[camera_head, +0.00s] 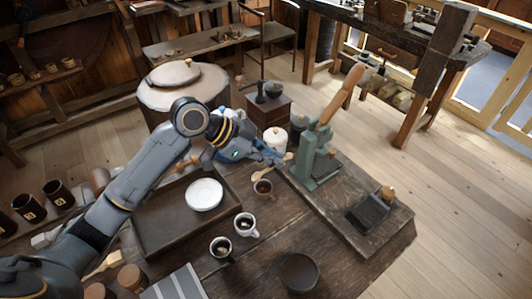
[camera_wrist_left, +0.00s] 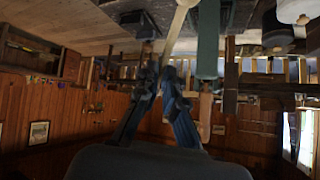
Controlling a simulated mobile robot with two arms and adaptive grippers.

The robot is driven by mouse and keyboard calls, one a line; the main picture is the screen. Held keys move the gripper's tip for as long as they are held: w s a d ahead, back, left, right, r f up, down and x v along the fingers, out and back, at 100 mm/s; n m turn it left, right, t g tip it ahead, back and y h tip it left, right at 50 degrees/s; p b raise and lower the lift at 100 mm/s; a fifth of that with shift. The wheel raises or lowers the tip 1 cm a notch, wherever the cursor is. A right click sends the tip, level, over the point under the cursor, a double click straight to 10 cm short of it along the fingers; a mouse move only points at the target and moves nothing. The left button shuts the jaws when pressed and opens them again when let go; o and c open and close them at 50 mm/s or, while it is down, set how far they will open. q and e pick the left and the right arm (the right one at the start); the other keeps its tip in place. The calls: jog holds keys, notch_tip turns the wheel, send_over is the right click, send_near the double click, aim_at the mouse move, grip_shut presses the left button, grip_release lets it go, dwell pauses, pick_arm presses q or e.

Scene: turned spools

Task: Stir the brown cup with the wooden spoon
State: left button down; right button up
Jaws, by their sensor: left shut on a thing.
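The brown cup (camera_head: 264,189) stands on the dark wooden table in the head view, with a dark opening. The wooden spoon (camera_head: 262,173) shows just behind and above the cup's rim, its pale bowl towards the cup. I cannot tell whether the bowl reaches inside. My left gripper (camera_head: 283,158) is shut on the spoon behind the cup, and its fingers hide part of the handle. In the left wrist view the gripper's dark fingers (camera_wrist_left: 163,74) meet around the pale spoon handle (camera_wrist_left: 176,30). My right gripper is not in view.
A green press (camera_head: 313,160) stands close right of the cup. A white canister (camera_head: 275,139) and a grinder (camera_head: 268,110) stand behind. A tray (camera_head: 168,238) with a white plate (camera_head: 204,194) lies left.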

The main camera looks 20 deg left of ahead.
pick_arm(q)
jog(key=w+a+f+m+h, duration=0.1)
jog(key=w+a+f+h, duration=0.2)
jog(key=w+f+h, duration=0.1)
jog(key=shift+w+a+f+m+h+b, duration=0.2)
jog(key=shift+w+f+m+h+b, duration=0.15)
jog(key=shift+w+f, duration=0.35)
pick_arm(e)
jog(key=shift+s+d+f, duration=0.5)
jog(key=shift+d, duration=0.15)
pick_arm(q)
jog(key=shift+w+d, duration=0.1)
jog(key=shift+w, duration=0.05)
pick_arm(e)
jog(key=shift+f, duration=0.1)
pick_arm(q)
notch_tip(320, 180, down, 8)
jog(key=b, duration=0.7)
jog(key=shift+f, duration=0.25)
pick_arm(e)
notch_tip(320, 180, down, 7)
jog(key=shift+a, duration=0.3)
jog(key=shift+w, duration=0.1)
